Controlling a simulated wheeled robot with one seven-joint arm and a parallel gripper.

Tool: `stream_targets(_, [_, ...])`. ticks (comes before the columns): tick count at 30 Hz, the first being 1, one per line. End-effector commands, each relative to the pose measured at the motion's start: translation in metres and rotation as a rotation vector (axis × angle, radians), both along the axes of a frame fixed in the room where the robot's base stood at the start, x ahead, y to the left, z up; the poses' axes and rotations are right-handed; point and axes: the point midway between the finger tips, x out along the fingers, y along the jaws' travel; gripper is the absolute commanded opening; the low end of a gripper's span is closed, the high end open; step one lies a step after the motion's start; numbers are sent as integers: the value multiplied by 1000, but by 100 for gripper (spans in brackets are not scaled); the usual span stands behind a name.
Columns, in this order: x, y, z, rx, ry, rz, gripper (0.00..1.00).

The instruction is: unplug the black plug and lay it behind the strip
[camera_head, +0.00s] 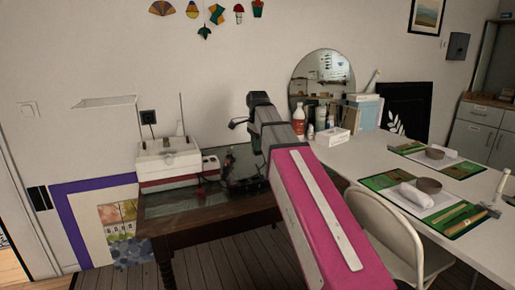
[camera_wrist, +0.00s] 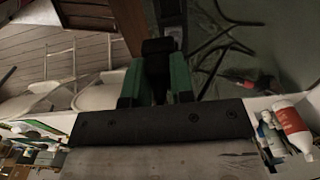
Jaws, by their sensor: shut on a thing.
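In the wrist view my gripper (camera_wrist: 157,72) has its two green fingers closed on a black plug (camera_wrist: 157,47). The plug's dark body shows between the fingers and sticks out past their tips. Thin dark cords (camera_wrist: 222,40) curve to the right of it. A dark, narrow block (camera_wrist: 171,14) lies just beyond the plug; I cannot tell whether it is the strip or whether the plug touches it. In the head view my arm reaches over the dark wooden table, and the fingers and plug cannot be made out there.
The wooden table (camera_head: 205,232) stands against the wall. A white and red machine (camera_head: 167,160) sits on its left part. A white table (camera_head: 370,158) with bottles, a box and green mats is at the right. A pale chair (camera_head: 388,235) stands in front of it.

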Motion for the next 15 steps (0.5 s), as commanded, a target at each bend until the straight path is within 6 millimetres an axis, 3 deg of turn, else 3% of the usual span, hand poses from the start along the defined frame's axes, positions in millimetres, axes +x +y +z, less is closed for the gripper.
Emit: stream_targets(15, [0, 0, 22, 0, -1, 0, 0])
